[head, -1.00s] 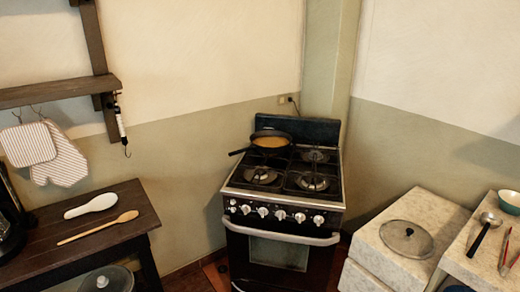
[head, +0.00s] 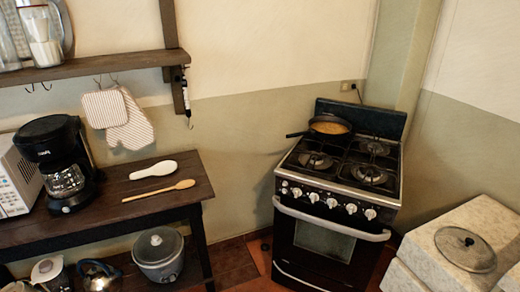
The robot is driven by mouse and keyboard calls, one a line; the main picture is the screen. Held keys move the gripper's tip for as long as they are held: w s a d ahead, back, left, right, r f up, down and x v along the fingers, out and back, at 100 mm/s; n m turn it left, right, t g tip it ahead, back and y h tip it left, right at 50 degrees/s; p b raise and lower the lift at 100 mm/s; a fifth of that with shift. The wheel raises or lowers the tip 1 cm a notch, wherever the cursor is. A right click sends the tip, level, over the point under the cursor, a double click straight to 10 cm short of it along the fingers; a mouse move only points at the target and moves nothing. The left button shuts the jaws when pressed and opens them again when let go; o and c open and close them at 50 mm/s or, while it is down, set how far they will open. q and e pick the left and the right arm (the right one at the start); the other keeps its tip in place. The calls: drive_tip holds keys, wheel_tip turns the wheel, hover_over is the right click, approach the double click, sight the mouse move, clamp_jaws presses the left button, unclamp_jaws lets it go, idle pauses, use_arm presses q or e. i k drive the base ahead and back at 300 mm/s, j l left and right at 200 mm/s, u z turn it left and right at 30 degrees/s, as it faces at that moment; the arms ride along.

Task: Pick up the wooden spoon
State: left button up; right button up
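The wooden spoon (head: 160,191) lies flat on the dark wooden table (head: 118,218) at the left in the head view. Its bowl points right and its handle points left. A white spoon rest (head: 154,169) lies just behind it, apart from it. Neither of my grippers shows in the view.
A black coffee maker (head: 60,160) and a microwave (head: 18,178) stand left of the spoon. The stove (head: 335,185) with a pan (head: 328,126) stands right of the table. A wall shelf (head: 90,66) with hanging mitts (head: 128,120) is above. A cooker (head: 160,254) sits below the tabletop.

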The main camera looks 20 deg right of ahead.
sight(187, 184)
drive_tip(key=i+l, duration=0.15)
drive_tip(key=l, duration=0.15)
drive_tip(key=i+l, duration=0.1)
drive_tip(key=l, duration=0.25)
drive_tip(key=i+l+u, duration=0.1)
drive_tip(key=l, duration=0.2)
drive_tip(key=i+l, duration=0.15)
drive_tip(key=l, duration=0.2)
